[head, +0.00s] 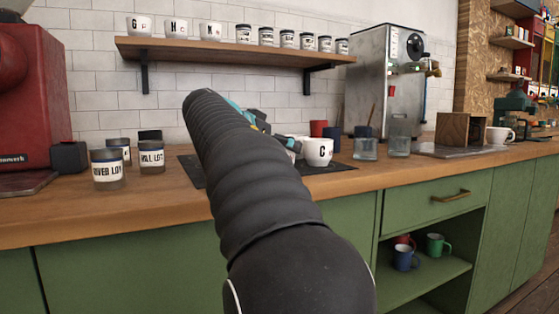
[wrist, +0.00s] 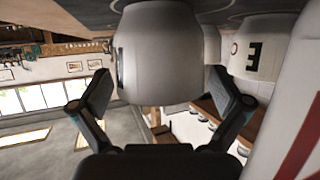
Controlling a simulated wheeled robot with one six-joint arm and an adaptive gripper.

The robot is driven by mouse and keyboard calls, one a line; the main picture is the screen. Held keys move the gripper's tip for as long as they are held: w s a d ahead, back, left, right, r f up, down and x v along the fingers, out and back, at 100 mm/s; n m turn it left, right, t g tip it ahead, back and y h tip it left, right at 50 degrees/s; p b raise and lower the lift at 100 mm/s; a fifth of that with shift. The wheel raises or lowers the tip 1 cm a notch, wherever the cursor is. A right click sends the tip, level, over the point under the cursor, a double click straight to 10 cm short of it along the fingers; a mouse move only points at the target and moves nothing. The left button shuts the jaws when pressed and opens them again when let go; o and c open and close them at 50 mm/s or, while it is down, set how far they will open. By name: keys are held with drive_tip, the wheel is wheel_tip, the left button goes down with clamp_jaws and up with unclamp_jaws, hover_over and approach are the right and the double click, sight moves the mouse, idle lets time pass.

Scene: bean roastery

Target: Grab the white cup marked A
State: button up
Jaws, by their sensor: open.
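In the wrist view, which looks upside down, a white cup (wrist: 168,55) sits close ahead, between the fingers of my open gripper (wrist: 160,85). A dark mark shows edge-on at its left side, and I cannot read it. I cannot tell whether either finger touches it. A second white cup (wrist: 228,50), marked E, stands to its right. In the head view, a white cup marked G (head: 318,153) stands on the dark mat (head: 335,168). My arm hides most of the gripper and the cups behind it there. I can read no A in either view.
Labelled jars (head: 107,169) stand left of my arm. Clear glasses (head: 365,149) and a red cup (head: 318,128) stand to the right. A wall shelf (head: 220,50) holds white cups and jars. A large white surface with red stripes (wrist: 295,130) fills the wrist view's right edge.

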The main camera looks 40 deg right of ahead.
drive_tip(key=c, duration=1.2)
